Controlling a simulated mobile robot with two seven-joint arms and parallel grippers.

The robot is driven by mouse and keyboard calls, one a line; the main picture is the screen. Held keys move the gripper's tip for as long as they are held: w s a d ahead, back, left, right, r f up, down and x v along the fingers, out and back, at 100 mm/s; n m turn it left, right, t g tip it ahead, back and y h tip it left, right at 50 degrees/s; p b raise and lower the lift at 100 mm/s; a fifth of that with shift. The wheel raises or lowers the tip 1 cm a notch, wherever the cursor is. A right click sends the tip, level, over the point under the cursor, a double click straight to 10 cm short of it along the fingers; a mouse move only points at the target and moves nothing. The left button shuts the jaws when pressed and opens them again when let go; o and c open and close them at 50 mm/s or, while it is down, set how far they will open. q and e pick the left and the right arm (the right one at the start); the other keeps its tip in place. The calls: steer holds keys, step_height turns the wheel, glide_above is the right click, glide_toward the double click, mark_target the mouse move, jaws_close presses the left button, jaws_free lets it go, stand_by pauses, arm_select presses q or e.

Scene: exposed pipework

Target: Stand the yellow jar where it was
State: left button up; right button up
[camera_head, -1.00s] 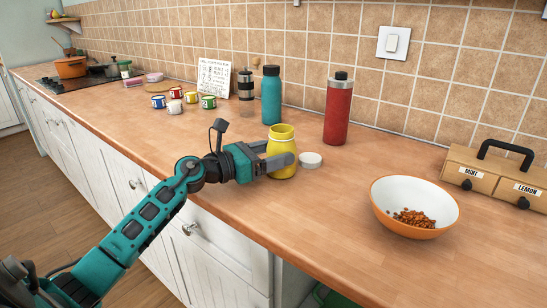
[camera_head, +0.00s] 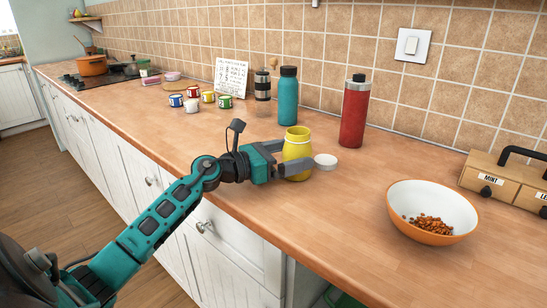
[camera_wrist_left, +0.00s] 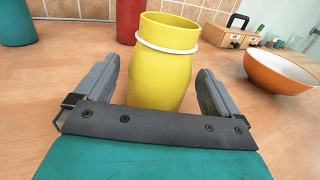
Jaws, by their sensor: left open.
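The yellow jar (camera_head: 297,152) stands upright on the wooden counter, its top open. In the left wrist view the jar (camera_wrist_left: 160,72) sits between the fingers of my left gripper (camera_wrist_left: 157,88), with a gap showing on each side. My left gripper (camera_head: 284,159) is open around the jar, low over the counter. A white round lid (camera_head: 326,161) lies on the counter just right of the jar. My right gripper is not in view.
Behind the jar stand a teal bottle (camera_head: 288,97) and a red bottle (camera_head: 354,112). A bowl (camera_head: 432,211) with brown bits is to the right, near wooden drawers (camera_head: 503,180). The counter between jar and bowl is clear.

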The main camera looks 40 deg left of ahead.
mark_target(284, 156)
arm_select(q)
steer(key=v, duration=0.5)
steer(key=shift+s+f+b, duration=0.1)
steer(key=shift+s+b, duration=0.05)
steer(key=shift+b, duration=0.25)
steer(key=v, duration=0.6)
steer(key=shift+a, duration=0.1)
steer(key=shift+s+a, duration=0.15)
steer(key=shift+s, duration=0.2)
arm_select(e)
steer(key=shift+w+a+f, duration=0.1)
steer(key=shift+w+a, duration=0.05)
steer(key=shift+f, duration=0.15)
